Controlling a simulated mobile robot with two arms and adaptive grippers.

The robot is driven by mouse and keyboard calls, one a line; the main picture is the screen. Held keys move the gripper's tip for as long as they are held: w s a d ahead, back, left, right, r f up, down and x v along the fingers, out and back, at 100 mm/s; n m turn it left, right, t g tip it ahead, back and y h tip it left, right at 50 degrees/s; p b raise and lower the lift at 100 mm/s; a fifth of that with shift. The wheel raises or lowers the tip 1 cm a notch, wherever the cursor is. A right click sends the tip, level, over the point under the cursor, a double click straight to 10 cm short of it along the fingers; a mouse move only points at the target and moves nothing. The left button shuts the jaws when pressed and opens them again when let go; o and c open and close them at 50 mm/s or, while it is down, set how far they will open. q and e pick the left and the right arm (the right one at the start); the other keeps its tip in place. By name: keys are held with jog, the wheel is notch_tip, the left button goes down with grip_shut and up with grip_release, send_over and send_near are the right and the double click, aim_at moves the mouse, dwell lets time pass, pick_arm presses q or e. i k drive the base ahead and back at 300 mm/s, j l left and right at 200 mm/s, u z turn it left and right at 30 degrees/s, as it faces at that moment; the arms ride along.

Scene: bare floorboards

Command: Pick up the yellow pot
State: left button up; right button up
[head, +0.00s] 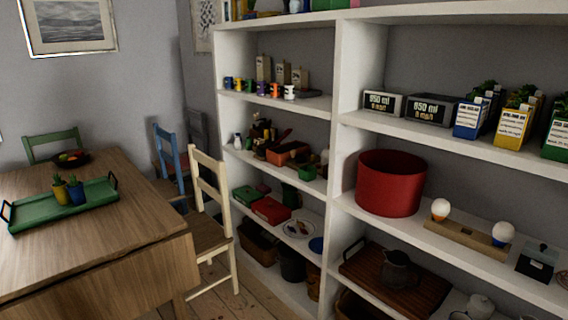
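A small yellow pot (60,194) with a green plant in it stands upright on a green tray (100,199) on the wooden table (135,232) at the left. A blue pot (76,193) with a similar plant stands close beside it on the right. Neither of my grippers is in view.
A cream chair (209,205) stands at the table's right side, between it and the white shelves (340,130). Blue and green (54,145) chairs stand beyond. A dark fruit bowl (71,157) sits behind the tray. The table's front half is bare.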

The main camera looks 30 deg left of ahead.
aim_at(62, 195)
jog(key=j, duration=0.4)
jog(key=k+j+z, duration=0.15)
jog(key=j, duration=0.65)
jog(key=k+j+z, duration=0.15)
jog(key=j, duration=0.25)
jog(key=k+j, duration=0.1)
jog(key=j, duration=0.3)
jog(key=k+j+z, duration=0.15)
jog(key=j, duration=0.25)
jog(key=i, duration=0.05)
